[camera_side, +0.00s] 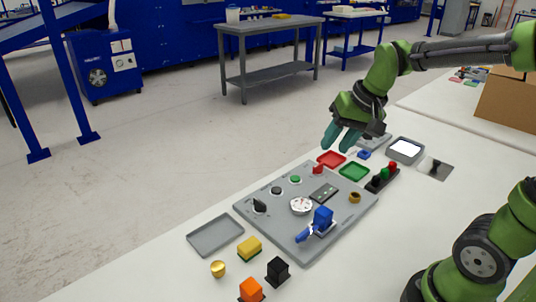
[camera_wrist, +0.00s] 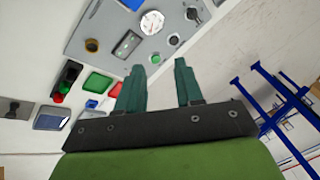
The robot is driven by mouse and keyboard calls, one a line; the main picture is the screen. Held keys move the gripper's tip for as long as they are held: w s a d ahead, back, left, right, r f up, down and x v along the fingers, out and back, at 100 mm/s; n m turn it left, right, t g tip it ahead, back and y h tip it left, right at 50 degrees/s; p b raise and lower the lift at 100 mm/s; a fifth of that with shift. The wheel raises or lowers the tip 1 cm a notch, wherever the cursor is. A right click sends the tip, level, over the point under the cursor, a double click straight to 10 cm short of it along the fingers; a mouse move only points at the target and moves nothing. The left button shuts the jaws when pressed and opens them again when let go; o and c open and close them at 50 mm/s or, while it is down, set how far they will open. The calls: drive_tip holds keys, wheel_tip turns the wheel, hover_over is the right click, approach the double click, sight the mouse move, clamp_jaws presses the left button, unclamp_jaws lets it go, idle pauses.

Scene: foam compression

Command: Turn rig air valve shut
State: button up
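The blue valve (camera_side: 321,218) sits on the near right part of the grey rig panel (camera_side: 275,228), with a blue lever (camera_side: 303,236) pointing to the lower left. In the wrist view, a blue piece at the top edge (camera_wrist: 132,4) looks like part of the valve, mostly cut off. My gripper (camera_side: 338,140) is in the air beyond the far end of the panel, well apart from the valve. Its two teal fingers are apart with nothing between them, as the wrist view also shows (camera_wrist: 159,70).
The panel also carries a round white gauge (camera_side: 301,205), a black knob (camera_side: 259,205) and a brass ring (camera_side: 355,197). Red (camera_side: 331,158) and green (camera_side: 354,171) trays lie beyond it. A grey tray (camera_side: 215,235) and several small blocks lie on the near left. A button box (camera_side: 383,179) stands right.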

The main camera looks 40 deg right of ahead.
drive_tip(key=w+d+f+m+g, duration=0.2)
drive_tip(key=w+d+f+m, duration=0.15)
drive_tip(key=w+d, duration=0.5)
drive_tip(key=m+g+h, duration=0.1)
drive_tip(key=m+g, duration=0.1)
drive_tip(key=m, duration=0.6)
hover_over(319, 164)
wheel_tip(319, 164, down, 17)
drive_tip(key=shift+a+r, duration=0.1)
drive_tip(key=shift+r, duration=0.1)
clamp_jaws()
